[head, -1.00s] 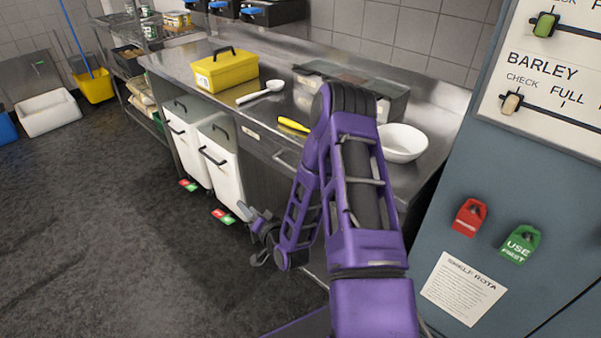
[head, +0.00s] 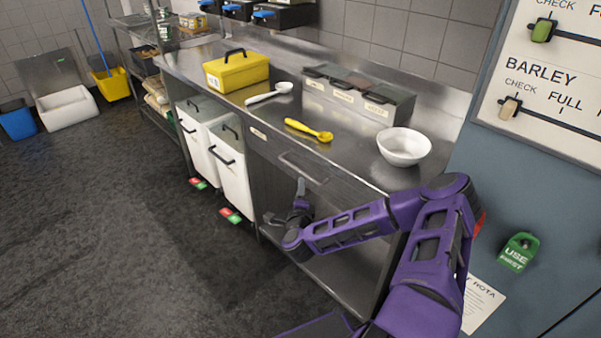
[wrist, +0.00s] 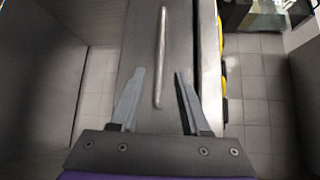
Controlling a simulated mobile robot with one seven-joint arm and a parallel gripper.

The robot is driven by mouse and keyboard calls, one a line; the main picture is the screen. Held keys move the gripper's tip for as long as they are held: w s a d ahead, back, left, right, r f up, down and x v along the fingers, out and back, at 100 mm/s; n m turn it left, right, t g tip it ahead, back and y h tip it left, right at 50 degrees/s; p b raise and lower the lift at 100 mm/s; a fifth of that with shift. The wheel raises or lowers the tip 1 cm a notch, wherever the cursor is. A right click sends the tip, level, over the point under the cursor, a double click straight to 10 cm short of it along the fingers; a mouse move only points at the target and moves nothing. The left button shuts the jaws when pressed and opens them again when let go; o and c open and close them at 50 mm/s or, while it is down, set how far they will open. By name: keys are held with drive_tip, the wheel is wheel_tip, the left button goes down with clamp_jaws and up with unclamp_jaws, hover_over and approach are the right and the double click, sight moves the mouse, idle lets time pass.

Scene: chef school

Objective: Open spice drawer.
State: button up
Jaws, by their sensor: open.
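The drawer (head: 330,185) is a steel front under the counter's edge, with a slim bar handle (head: 303,169). It looks shut, and no label on it is readable from here. In the wrist view the handle (wrist: 161,50) is a pale bar along the grey drawer front (wrist: 138,35). My gripper (head: 299,198) is just below the handle in the head view. In the wrist view my gripper (wrist: 159,73) is open, with the near end of the handle between its two fingers. Whether the fingers touch the handle I cannot tell.
On the steel counter (head: 362,160) are a white bowl (head: 404,146), a yellow spoon (head: 309,130), a white spoon (head: 269,93), a yellow box (head: 237,71) and lidded containers (head: 358,93). White bins (head: 231,165) stand left of the drawer. The floor (head: 110,210) in front is clear.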

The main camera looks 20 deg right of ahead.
sight(300, 173)
drive_tip(key=x, duration=1.1)
drive_tip(key=shift+a, duration=0.15)
clamp_jaws()
idle(0.9)
